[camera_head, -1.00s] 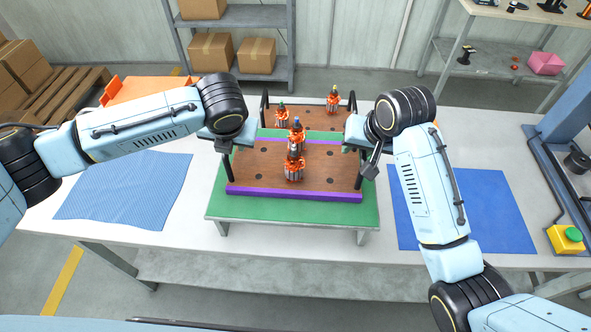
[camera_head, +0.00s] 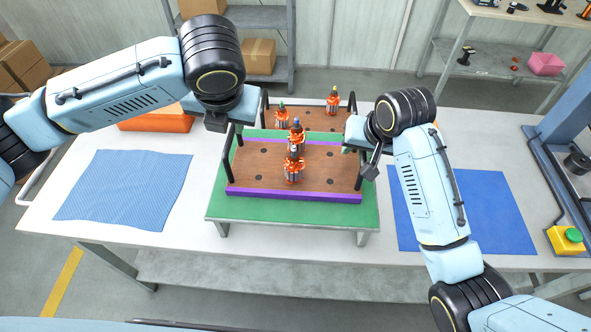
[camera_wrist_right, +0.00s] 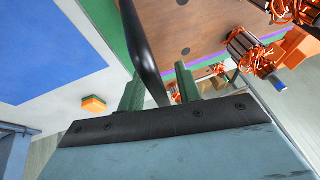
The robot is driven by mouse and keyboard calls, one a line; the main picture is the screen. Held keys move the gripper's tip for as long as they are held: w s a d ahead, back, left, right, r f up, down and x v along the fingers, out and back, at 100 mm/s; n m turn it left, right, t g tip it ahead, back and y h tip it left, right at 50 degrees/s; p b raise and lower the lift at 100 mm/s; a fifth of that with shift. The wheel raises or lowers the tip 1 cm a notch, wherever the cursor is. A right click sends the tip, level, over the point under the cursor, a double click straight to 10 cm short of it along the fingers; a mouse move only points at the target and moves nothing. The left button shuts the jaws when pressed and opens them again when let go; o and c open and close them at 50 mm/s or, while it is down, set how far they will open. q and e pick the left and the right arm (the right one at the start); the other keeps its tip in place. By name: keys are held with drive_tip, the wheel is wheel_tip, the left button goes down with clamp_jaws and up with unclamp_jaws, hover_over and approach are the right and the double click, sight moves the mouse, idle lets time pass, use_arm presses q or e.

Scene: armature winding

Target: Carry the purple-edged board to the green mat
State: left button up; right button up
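The purple-edged board (camera_head: 268,176), brown with black handles at both ends, lies flat on the green mat (camera_head: 290,211) over a low raised stand. Two orange-and-silver armatures (camera_head: 294,168) stand on it near its middle. My right gripper (camera_head: 358,148) is at the board's right handle. In the right wrist view the black handle (camera_wrist_right: 145,50) passes between its two green fingers (camera_wrist_right: 160,92), with a gap beside one finger, so it looks open around the handle. My left gripper (camera_head: 228,125) is above and behind the left handle, apart from it; its finger opening is unclear.
A second brown board (camera_head: 315,121) with armatures stands just behind. A light blue cloth (camera_head: 125,188) lies at left and a blue mat (camera_head: 490,215) at right. An orange bin (camera_head: 157,122) is partly behind my left arm.

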use_arm(q)
drive_tip(key=shift+r, duration=0.1)
use_arm(e)
drive_tip(key=v, duration=1.2)
use_arm(q)
drive_tip(key=o, duration=0.6)
use_arm(e)
drive_tip(key=o, duration=0.6)
use_arm(q)
drive_tip(key=shift+r, duration=0.15)
use_arm(e)
drive_tip(key=shift+r, duration=0.2)
use_arm(q)
drive_tip(key=shift+p+v, duration=2.9)
drive_tip(key=shift+p, duration=1.35)
use_arm(e)
drive_tip(key=shift+r, duration=4.05)
